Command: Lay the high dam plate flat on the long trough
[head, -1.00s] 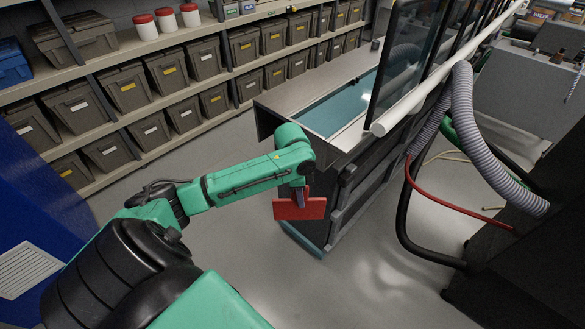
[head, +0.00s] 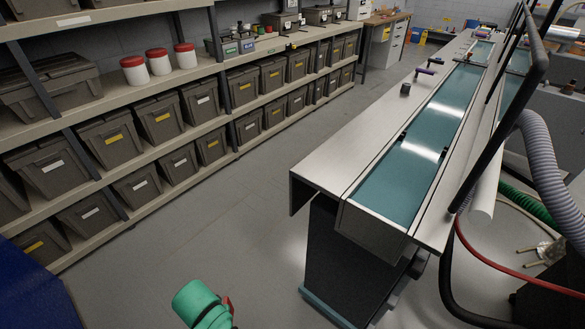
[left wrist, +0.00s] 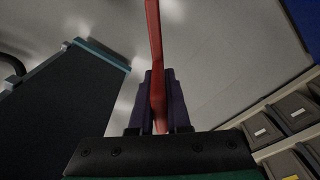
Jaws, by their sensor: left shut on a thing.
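The red plate, apparently the high dam plate (left wrist: 154,45), is held on edge between the dark fingers of my left gripper (left wrist: 157,80) in the left wrist view. The fingers are shut on it, and its far end runs out of the top of that view. In the head view only a green part of my left arm and a sliver of the red plate (head: 231,304) show at the bottom edge. The long trough (head: 398,180) has a teal floor and pale rims, and runs from centre right to the far back. The plate is apart from it, to its left. My right gripper is out of view.
A dark block (head: 405,89) and a purple-topped item (head: 425,71) sit on the trough's left ledge. A dark frame, a white pipe (head: 485,185) and a grey hose (head: 540,155) crowd its right side. Shelves of lidded bins (head: 110,140) line the left. Floor between is clear.

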